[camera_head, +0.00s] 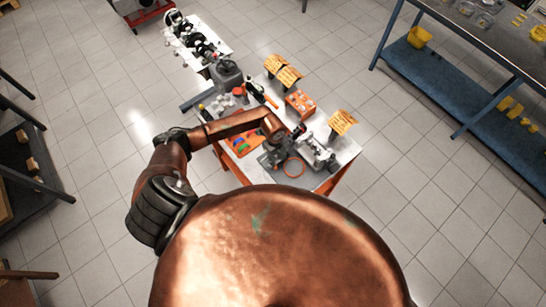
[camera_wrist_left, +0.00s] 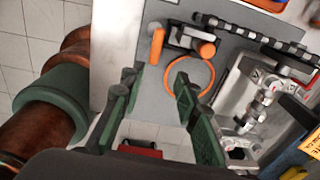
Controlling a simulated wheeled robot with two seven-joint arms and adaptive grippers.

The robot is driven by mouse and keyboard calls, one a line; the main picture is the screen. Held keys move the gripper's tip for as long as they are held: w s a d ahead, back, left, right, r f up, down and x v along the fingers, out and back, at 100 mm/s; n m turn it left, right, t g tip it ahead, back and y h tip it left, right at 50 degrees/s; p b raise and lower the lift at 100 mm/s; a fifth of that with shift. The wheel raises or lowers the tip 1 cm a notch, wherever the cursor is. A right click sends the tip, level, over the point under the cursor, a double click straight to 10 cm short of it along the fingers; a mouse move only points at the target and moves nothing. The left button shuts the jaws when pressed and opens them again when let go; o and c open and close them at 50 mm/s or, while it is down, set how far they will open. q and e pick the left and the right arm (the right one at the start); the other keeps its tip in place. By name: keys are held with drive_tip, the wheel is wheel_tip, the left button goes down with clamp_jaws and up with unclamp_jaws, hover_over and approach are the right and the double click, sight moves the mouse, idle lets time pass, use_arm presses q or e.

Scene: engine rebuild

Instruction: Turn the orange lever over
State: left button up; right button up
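In the left wrist view, an orange bar-shaped piece (camera_wrist_left: 157,45) stands beside a dark fitting with an orange rounded end (camera_wrist_left: 207,48); I cannot tell for certain which is the lever. A thin orange ring (camera_wrist_left: 211,80) lies on the grey table just below them. My left gripper (camera_wrist_left: 156,78) has its green fingers spread with bare table between the tips. It is open and empty, short of the orange piece. In the head view, my left gripper (camera_head: 277,158) is over the table's front part, and the lever is not clear there. My right gripper is not in view.
A metal engine part (camera_head: 318,153) stands right of the gripper. A tray of coloured pieces (camera_head: 242,143) lies left, under my arm. A blue-shelved bench (camera_head: 470,85) is at right.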

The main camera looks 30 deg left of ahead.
use_arm(q)
drive_tip(key=shift+a+f+y, duration=0.2)
drive_tip(key=shift+a+y, duration=0.2)
drive_tip(key=shift+a, duration=0.55)
drive_tip(key=shift+f, duration=0.95)
wheel_tip(320, 180, down, 5)
drive_tip(key=b, duration=0.4)
drive_tip(key=shift+r, duration=0.3)
drive_tip(key=shift+c, duration=1)
clamp_jaws()
